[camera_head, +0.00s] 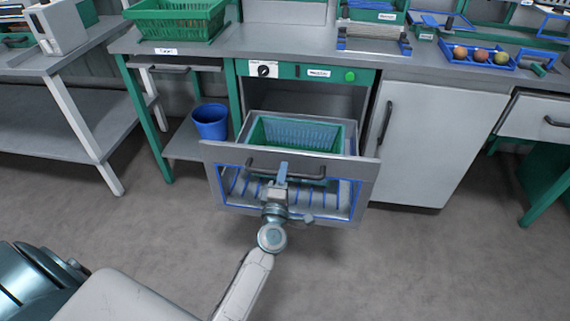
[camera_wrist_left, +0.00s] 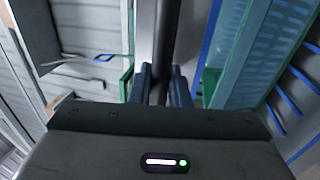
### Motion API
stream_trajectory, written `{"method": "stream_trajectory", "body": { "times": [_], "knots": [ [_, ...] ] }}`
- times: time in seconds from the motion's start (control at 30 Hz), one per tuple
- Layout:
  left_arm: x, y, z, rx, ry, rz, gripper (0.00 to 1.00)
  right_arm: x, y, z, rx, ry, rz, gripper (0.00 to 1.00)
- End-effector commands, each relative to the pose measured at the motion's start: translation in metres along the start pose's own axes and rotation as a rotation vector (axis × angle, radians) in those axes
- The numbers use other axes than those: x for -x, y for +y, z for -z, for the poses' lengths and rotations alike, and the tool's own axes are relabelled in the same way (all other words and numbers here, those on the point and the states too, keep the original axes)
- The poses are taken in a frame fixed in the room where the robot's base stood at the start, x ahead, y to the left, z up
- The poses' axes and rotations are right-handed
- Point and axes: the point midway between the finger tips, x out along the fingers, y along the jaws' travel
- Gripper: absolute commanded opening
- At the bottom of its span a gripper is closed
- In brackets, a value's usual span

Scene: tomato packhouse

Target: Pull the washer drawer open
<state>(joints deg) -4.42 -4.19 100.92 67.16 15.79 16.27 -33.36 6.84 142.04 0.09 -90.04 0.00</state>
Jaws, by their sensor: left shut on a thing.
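The washer drawer (camera_head: 196,153) stands pulled out from the washer under the counter, and a green and blue basket (camera_head: 295,133) sits inside it. A dark bar handle (camera_head: 312,176) runs across the top of the drawer front. My left gripper (camera_head: 282,174) is at the middle of this handle, shut on it. In the left wrist view the two fingers (camera_wrist_left: 162,84) lie on either side of the dark handle bar (camera_wrist_left: 167,40). The basket (camera_wrist_left: 255,50) also shows there. My right gripper is not in view.
The washer's control panel (camera_head: 305,72) is above the drawer. A blue bucket (camera_head: 210,121) stands on a low shelf at the left. A closed grey cabinet door (camera_head: 440,145) is to the right. The floor (camera_head: 420,260) in front is clear.

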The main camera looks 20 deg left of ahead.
Motion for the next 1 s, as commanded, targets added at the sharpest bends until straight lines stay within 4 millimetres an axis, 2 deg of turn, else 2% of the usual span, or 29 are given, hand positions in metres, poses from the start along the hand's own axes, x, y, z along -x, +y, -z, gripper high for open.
{"method": "stream_trajectory", "body": {
  "times": [0.43,0.47,0.53,0.57,0.87,1.0],
  "knots": [
    [0.004,0.000,0.000,0.001,0.000,0.001,0.00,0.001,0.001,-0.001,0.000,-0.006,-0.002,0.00],
    [0.004,0.000,0.000,0.001,0.000,0.001,0.18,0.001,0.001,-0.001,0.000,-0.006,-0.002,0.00],
    [0.004,0.000,0.000,0.001,0.000,0.001,0.32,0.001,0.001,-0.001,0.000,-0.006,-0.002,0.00],
    [0.004,0.000,0.000,0.001,0.000,0.001,0.35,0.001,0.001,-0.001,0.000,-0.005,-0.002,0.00],
    [0.006,0.000,0.000,0.001,0.000,0.001,0.35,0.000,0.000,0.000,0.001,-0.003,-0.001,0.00],
    [0.019,-0.002,0.000,0.000,0.000,0.002,0.35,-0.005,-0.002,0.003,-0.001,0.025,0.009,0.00]
  ]
}}
